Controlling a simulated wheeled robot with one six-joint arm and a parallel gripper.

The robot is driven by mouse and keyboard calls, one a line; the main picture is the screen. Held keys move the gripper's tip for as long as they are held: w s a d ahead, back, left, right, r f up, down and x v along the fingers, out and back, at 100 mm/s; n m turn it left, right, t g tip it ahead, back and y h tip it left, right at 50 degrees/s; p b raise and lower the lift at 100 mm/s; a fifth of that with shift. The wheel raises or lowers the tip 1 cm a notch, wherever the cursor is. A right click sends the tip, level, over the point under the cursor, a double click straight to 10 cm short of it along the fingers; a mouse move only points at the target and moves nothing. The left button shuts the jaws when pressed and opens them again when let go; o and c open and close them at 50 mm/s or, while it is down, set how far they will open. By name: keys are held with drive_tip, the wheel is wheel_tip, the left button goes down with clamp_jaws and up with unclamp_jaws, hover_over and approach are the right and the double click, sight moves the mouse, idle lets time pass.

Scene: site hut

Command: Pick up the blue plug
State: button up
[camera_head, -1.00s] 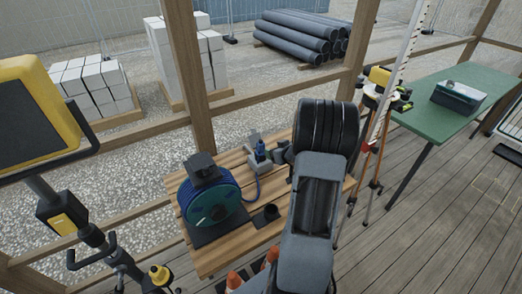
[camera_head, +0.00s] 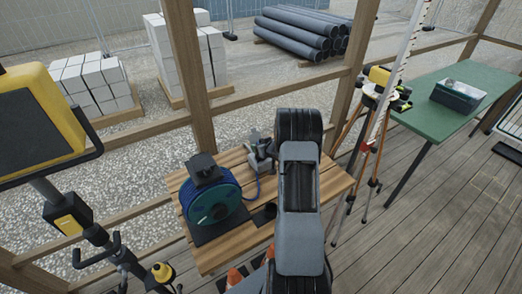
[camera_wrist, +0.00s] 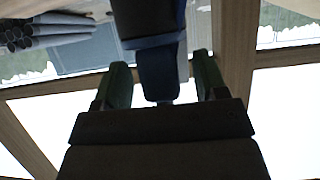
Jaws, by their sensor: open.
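The blue plug (camera_wrist: 158,75) shows in the wrist view between the two green fingers of my open gripper (camera_wrist: 163,82). There is a visible gap on each side of it, so the fingers are not closed on it. In the head view the plug is in or by a grey holder (camera_head: 259,161) on the wooden table, mostly hard to make out beside my arm. A blue cable (camera_head: 258,186) runs down from there. My gripper's fingers are hidden behind my arm in the head view.
A blue cable reel (camera_head: 213,205) stands on the slatted wooden table (camera_head: 226,258), left of my arm. A tripod (camera_head: 372,140) stands close on the right, before a green table (camera_head: 437,122). A wooden post (camera_head: 188,70) rises behind the table.

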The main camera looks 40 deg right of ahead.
drive_tip(key=shift+w+f, duration=0.2)
drive_tip(key=shift+w, duration=0.15)
drive_tip(key=c, duration=1.1)
drive_tip(key=shift+r, duration=0.1)
